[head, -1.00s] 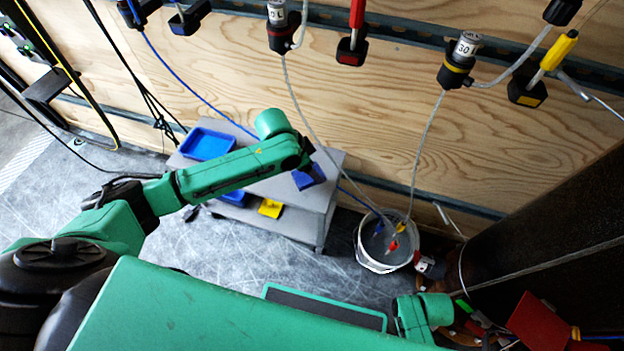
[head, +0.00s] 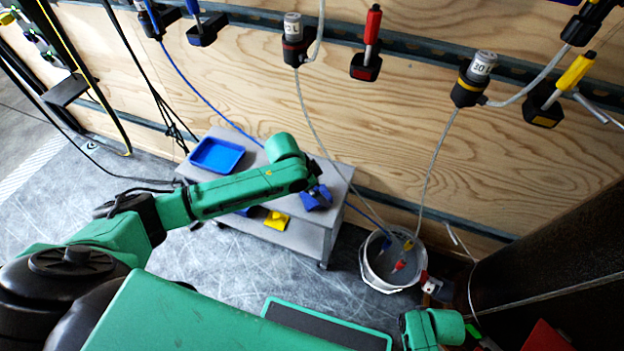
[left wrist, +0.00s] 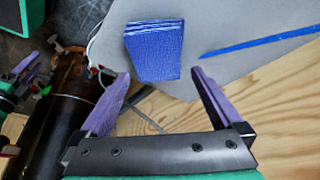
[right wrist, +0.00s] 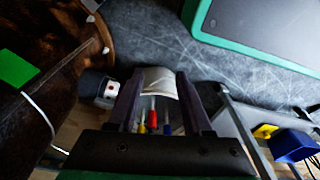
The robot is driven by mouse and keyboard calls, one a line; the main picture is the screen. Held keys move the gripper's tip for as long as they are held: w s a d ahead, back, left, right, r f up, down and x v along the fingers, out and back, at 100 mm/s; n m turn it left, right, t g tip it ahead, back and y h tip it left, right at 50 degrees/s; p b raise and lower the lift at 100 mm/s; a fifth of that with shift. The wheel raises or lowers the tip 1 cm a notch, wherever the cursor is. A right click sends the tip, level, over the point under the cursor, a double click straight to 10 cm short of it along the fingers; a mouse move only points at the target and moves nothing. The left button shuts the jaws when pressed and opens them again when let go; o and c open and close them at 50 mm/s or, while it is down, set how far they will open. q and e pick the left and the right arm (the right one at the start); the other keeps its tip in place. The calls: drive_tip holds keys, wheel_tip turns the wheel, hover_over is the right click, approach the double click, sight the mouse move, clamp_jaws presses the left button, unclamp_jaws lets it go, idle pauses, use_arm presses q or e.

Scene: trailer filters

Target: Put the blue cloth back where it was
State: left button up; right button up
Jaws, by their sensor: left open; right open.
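The blue cloth (left wrist: 155,52) lies as a folded pad on the grey top of the cart in the left wrist view. In the head view, the blue cloth (head: 318,202) shows near the right end of the cart top, partly hidden by my arm. My left gripper (left wrist: 160,75) is open, with its purple fingers apart on either side of the cloth's near edge. I cannot tell whether they touch it. My right gripper (right wrist: 160,75) is open, and no object is visibly gripped; a white bucket (right wrist: 158,84) shows beyond its fingers.
A blue tray (head: 217,155) stands at the left of the grey cart (head: 345,172). A yellow cloth (head: 276,220) is on the lower shelf. The bucket (head: 372,270) with thin tubes stands right of the cart. Filters and handles hang on the plywood wall. A dark column fills the right.

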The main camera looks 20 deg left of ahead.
sight(305, 200)
use_arm(q)
drive_tip(key=p+v, duration=0.3)
drive_tip(key=v, duration=0.7)
drive_tip(key=shift+a+r, duration=0.15)
drive_tip(key=shift+r, duration=0.2)
use_arm(e)
drive_tip(key=s+d+f, duration=0.1)
drive_tip(key=s+f, duration=0.3)
drive_tip(key=s, duration=0.1)
drive_tip(key=shift+d+f, duration=0.25)
drive_tip(key=shift+d, duration=0.05)
use_arm(q)
drive_tip(key=shift+s, duration=0.1)
